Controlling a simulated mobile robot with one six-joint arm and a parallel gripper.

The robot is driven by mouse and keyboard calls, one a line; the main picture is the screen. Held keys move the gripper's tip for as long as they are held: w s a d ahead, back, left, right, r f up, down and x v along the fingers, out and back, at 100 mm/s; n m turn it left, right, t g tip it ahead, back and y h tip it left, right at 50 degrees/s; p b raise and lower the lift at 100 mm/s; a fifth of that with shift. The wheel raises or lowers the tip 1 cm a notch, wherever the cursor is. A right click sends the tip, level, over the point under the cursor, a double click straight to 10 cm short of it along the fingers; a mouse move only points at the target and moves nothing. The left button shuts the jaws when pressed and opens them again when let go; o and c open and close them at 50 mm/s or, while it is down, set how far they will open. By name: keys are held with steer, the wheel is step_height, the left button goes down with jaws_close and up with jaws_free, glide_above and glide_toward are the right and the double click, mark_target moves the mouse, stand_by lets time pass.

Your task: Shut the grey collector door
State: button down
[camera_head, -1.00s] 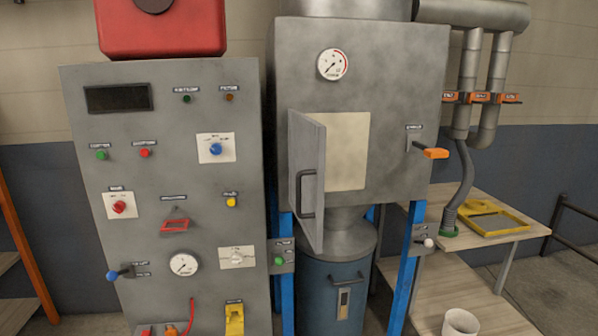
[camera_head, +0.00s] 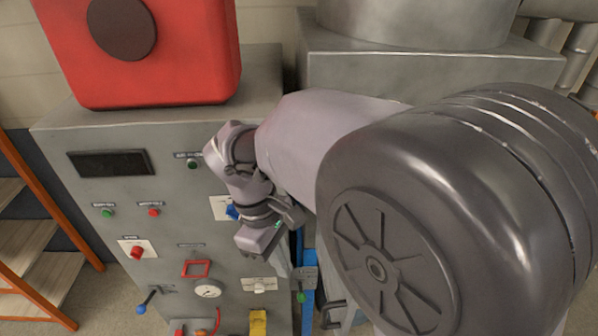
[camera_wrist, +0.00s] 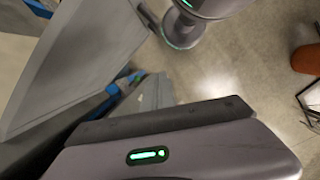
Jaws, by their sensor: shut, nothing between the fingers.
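My gripper (camera_head: 262,240) is in front of the right side of the grey control cabinet in the head view, pointing down. It is shut and empty. My arm covers the collector front, so the grey collector door and its opening are mostly hidden there. In the wrist view, a flat grey panel (camera_wrist: 75,55) stands close at the left; it may be the door, but I cannot tell. My gripper body (camera_wrist: 190,150) fills the bottom of that view. Contact between gripper and panel cannot be made out.
The control cabinet (camera_head: 100,235) with knobs and switches stands left, with a red box (camera_head: 190,60) on top. The grey collector housing (camera_head: 420,75) shows above my arm. A blue post (camera_head: 308,285) and a dark handle (camera_head: 330,316) are low. Open floor (camera_wrist: 235,70) shows in the wrist view.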

steer(key=s+d+f+b, duration=0.2)
steer(key=s+d+f, duration=0.2)
steer(key=f, duration=0.5)
steer(key=shift+s+d+f, duration=0.2)
steer(key=shift+d+f, duration=0.1)
steer(key=shift+d, duration=0.45)
